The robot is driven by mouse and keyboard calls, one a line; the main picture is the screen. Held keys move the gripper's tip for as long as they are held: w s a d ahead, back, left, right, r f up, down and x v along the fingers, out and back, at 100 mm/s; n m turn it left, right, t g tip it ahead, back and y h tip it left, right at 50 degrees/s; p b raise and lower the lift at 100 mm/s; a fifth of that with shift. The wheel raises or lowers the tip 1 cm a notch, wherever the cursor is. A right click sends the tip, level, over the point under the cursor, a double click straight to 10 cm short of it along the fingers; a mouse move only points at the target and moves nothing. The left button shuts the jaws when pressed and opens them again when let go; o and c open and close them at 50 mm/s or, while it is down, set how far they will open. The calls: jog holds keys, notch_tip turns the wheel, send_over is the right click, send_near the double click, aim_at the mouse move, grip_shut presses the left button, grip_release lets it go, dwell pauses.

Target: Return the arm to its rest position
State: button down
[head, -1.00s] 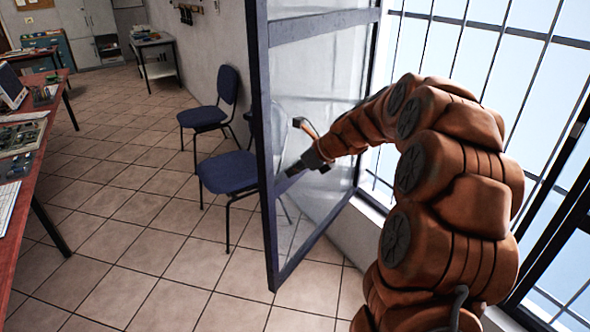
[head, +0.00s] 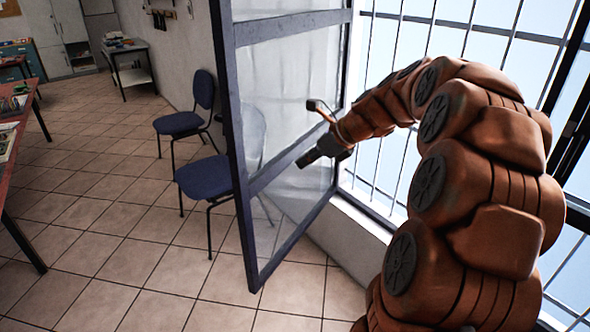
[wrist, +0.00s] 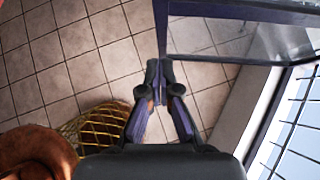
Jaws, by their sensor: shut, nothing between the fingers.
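My orange arm (head: 480,180) rises at the right of the head view and bends over toward the open glazed door or window panel (head: 250,190). My gripper (head: 308,158) is at its end, in front of the panel's glass as seen there; I cannot tell the exact gap. In the wrist view my gripper (wrist: 159,72) points down with its fingertips together and nothing between them. The tiled floor lies below it. The panel's frame (wrist: 230,12) is close by at the upper right of that view.
Two blue chairs (head: 205,178) stand left of the panel. A red workbench (head: 15,140) runs along the left edge. Barred windows (head: 390,100) and a sill (head: 362,228) are at the right. A yellow mesh basket (wrist: 92,130) is on the floor.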

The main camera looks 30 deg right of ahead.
jog(key=s+a+f+n+g, duration=0.3)
jog(key=s+a+n, duration=0.45)
jog(key=a, duration=0.25)
jog(key=s+a+f+n+g, duration=0.2)
jog(key=s+a+n+g, duration=0.1)
jog(key=s+a+n, duration=0.6)
jog(key=s+a+f+n+g+h, duration=0.1)
jog(key=s+f+n+h, duration=0.1)
jog(key=s+n, duration=0.4)
jog(key=s+f+n+g+h, duration=0.2)
jog(key=s+f+n, duration=0.2)
jog(key=s+n, duration=0.3)
jog(key=s, duration=0.3)
jog(key=shift+s+a+f+h, duration=0.2)
jog(key=shift+s+a+h, duration=0.15)
jog(key=shift+s+h, duration=0.05)
